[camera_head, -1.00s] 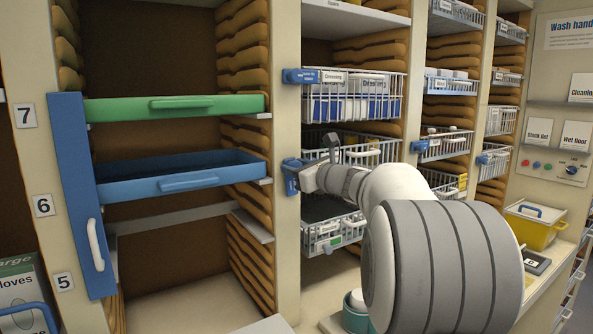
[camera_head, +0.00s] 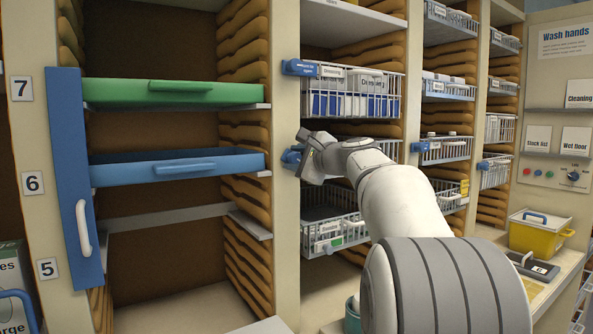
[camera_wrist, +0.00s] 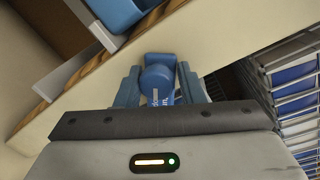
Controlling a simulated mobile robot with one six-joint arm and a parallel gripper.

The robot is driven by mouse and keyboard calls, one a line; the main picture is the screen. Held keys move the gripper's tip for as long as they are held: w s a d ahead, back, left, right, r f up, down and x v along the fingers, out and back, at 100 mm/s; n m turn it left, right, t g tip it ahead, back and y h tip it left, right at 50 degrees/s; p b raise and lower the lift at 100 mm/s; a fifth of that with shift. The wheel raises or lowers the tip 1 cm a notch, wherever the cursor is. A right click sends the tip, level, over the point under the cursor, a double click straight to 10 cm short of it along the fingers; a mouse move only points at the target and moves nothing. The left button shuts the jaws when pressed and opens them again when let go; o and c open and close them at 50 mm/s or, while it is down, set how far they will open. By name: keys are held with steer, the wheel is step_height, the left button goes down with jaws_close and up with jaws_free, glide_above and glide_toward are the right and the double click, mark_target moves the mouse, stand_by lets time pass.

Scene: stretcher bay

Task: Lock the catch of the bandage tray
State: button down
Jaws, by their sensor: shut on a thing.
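The blue catch (camera_head: 291,157) sits on the cream post at the left of the middle wire basket (camera_head: 388,149). My gripper (camera_head: 303,160) is at this catch, at the end of my white arm, and covers much of it. In the wrist view, the catch's round blue knob (camera_wrist: 158,73) lies between my two blue-grey fingers (camera_wrist: 158,92), which are shut on it. Part of a white printed word shows on the catch below the knob. The catch's exact angle is hard to tell, and no label on this basket is readable.
A "Dressing" basket (camera_head: 350,96) with its own level blue catch (camera_head: 300,67) is above. Another wire basket (camera_head: 333,232) is below. Blue (camera_head: 185,171) and green (camera_head: 180,92) trays stand left of the post. A yellow bin (camera_head: 538,232) is on the right-hand counter.

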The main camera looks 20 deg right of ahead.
steer(key=n+b, duration=0.1)
steer(key=f+n+b, duration=0.1)
steer(key=n+b, duration=0.1)
steer(key=n, duration=0.1)
steer(key=shift+w+a+f+h, duration=0.1)
steer(key=shift+f+h, duration=0.15)
steer(key=shift+h, duration=0.05)
steer(key=shift+r+n+h+b, duration=0.1)
steer(key=shift+n+h+b, duration=0.2)
steer(key=shift+n+b, duration=0.95)
steer(key=shift+n, duration=0.25)
steer(key=shift+r, duration=0.1)
steer(key=c, duration=1.3)
jaws_free()
steer(key=shift+o, duration=0.9)
steer(key=shift+r, duration=0.2)
steer(key=shift+r, duration=0.1)
